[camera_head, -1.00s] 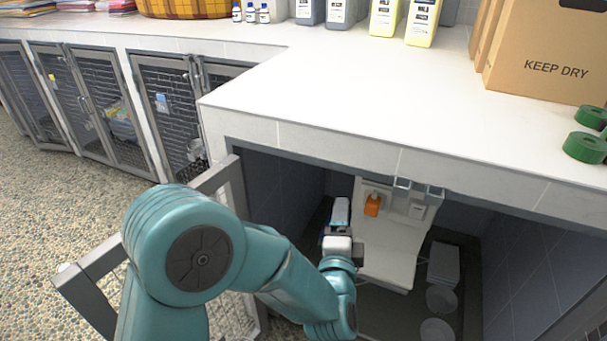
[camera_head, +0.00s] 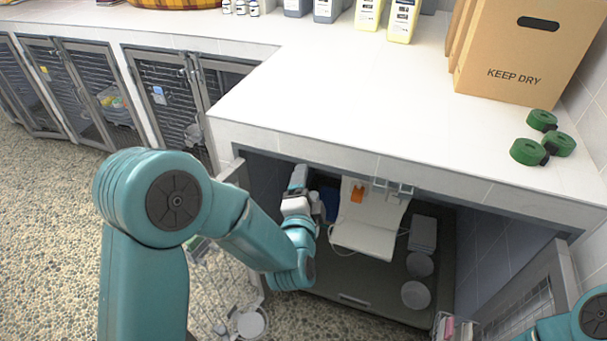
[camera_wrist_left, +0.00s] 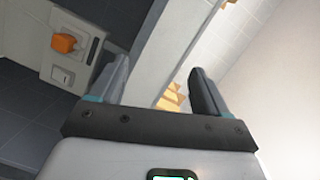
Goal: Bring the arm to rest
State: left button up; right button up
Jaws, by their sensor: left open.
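My left arm reaches in from the left in the head view. Its gripper (camera_head: 299,178) is at the opening of the kennel under the white counter, left of a white panel (camera_head: 367,220) with an orange item (camera_head: 357,193) on it. In the left wrist view the two fingers of my left gripper (camera_wrist_left: 157,88) stand apart with nothing between them. The orange item (camera_wrist_left: 65,43) shows there at the left, apart from the fingers. Part of my right arm shows at the lower right of the head view; its gripper is out of frame.
The counter edge (camera_head: 330,150) runs just above my left gripper. An open mesh door (camera_head: 525,300) stands at the right of the kennel. Two round bowls (camera_head: 416,295) and a grey box (camera_head: 423,234) are on its floor. A cardboard box (camera_head: 520,50) and green rolls (camera_head: 529,151) are on the counter.

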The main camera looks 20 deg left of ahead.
pick_arm(q)
jog(key=s+a+f+n+g+h, duration=0.1)
jog(key=s+f+g, duration=0.25)
jog(key=f, duration=0.65)
jog(key=s+a+f+n+g+h, duration=0.1)
jog(key=s+a+f+g, duration=0.2)
jog(key=f, duration=0.7)
jog(key=s+d+f+n+g+h, duration=0.2)
jog(key=s+d+f+n+g, duration=0.1)
jog(key=s, duration=0.3)
jog(key=s+d+f+n+g+h, duration=0.2)
jog(key=s+d+f+n+g, duration=0.1)
jog(key=s, duration=0.4)
jog(key=s+d+f+n+g+h, duration=0.1)
jog(key=s+d+f+n+g, duration=0.2)
jog(key=s, duration=0.4)
jog(key=d+n+g, duration=0.1)
jog(key=n, duration=0.1)
jog(key=shift+s+f+n+h, duration=0.15)
jog(key=shift+n+h, duration=0.15)
jog(key=shift+h, duration=0.1)
pick_arm(e)
jog(key=shift+w+r, duration=0.1)
jog(key=shift+r, duration=0.25)
